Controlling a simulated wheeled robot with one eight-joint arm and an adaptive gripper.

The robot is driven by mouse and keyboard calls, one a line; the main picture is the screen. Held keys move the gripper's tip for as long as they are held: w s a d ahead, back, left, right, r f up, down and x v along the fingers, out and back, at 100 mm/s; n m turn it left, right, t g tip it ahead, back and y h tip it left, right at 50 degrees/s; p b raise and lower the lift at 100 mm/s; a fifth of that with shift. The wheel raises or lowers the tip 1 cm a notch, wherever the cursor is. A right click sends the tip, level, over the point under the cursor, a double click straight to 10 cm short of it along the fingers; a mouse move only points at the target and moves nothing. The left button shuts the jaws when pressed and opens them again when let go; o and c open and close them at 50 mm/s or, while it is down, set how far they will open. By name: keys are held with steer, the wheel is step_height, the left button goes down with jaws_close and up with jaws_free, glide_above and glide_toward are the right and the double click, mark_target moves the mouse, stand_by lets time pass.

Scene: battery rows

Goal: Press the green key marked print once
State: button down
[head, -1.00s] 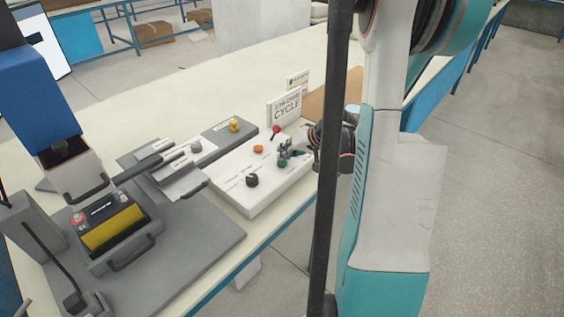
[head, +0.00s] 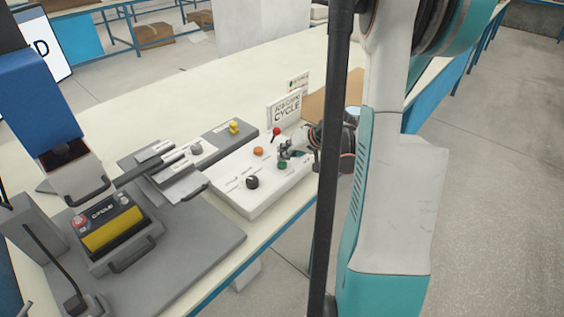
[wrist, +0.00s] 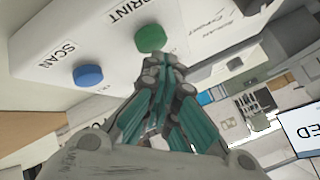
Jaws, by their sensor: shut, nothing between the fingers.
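The green key marked PRINT (wrist: 150,38) is a round button on a white panel, at the top of the wrist view. In the head view a green button (head: 282,165) shows on the white control box, just below my gripper (head: 288,151). In the wrist view my gripper (wrist: 157,66) is shut and empty, its fingertips close beside the green key. I cannot tell whether they touch it. A blue key marked SCAN (wrist: 88,75) sits left of the green key; my gripper seems to hide it in the head view.
A CYCLE sign (head: 286,108) stands behind. A battery (head: 110,232) sits in a grey fixture at left. A screen (head: 42,50) shows a D.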

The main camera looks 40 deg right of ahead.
steer(key=shift+r, duration=0.35)
steer(key=shift+r, duration=0.1)
steer(key=shift+r+p, duration=1.9)
steer(key=shift+r, duration=0.6)
